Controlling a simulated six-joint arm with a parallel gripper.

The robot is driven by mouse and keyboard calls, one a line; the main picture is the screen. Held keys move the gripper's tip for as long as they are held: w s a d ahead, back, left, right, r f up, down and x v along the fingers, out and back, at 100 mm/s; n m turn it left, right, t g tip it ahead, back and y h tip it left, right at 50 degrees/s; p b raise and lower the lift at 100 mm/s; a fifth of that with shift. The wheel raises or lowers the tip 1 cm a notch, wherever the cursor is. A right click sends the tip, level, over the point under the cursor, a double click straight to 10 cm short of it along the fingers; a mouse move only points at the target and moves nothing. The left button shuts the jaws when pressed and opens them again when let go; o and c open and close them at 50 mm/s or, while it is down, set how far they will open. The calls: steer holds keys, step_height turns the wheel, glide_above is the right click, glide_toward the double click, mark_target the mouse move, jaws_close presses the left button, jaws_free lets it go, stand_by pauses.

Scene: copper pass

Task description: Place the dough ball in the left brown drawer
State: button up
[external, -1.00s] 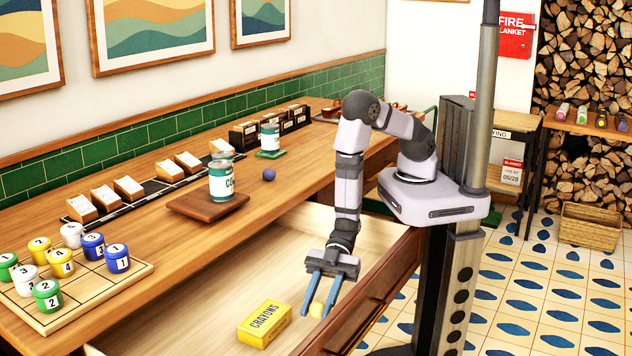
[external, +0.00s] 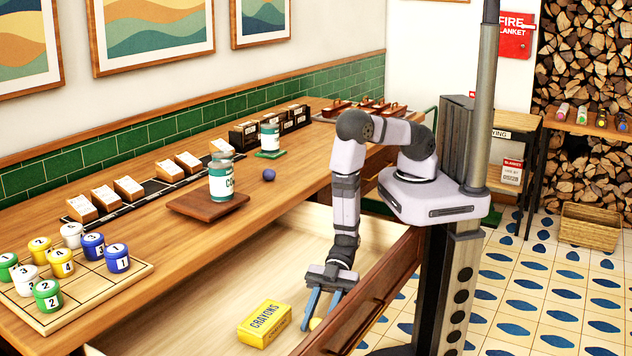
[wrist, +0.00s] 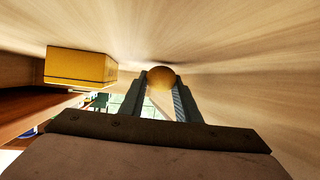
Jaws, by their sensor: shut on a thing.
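A small yellow-tan ball, which looks like the dough ball (external: 316,323), is between the fingertips of my gripper (external: 313,318). In the wrist view the ball (wrist: 161,77) sits at the ends of my gripper's fingers (wrist: 161,90), which are shut on it. My gripper points down inside an open brown drawer (external: 378,308) with a pale wooden interior, close to the drawer's front wall. I cannot tell whether the ball touches the drawer floor.
A yellow crayons box (external: 265,323) lies in the drawer, left of my gripper. On the counter above stand a can (external: 222,183) on a brown board, a small blue ball (external: 269,174) and a board (external: 128,279) of numbered jars. Bare drawer floor lies behind the box.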

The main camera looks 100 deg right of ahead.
steer(key=shift+f, duration=0.15)
steer(key=shift+f, duration=0.1)
steer(key=o, duration=1)
steer(key=shift+r, duration=0.3)
steer(key=shift+s+d+r, duration=0.1)
steer(key=shift+d+r, duration=0.05)
steer(key=shift+d, duration=0.1)
steer(key=p+v, duration=0.4)
steer(key=v, duration=0.7)
steer(key=shift+s+d, duration=0.15)
steer(key=shift+d, duration=0.05)
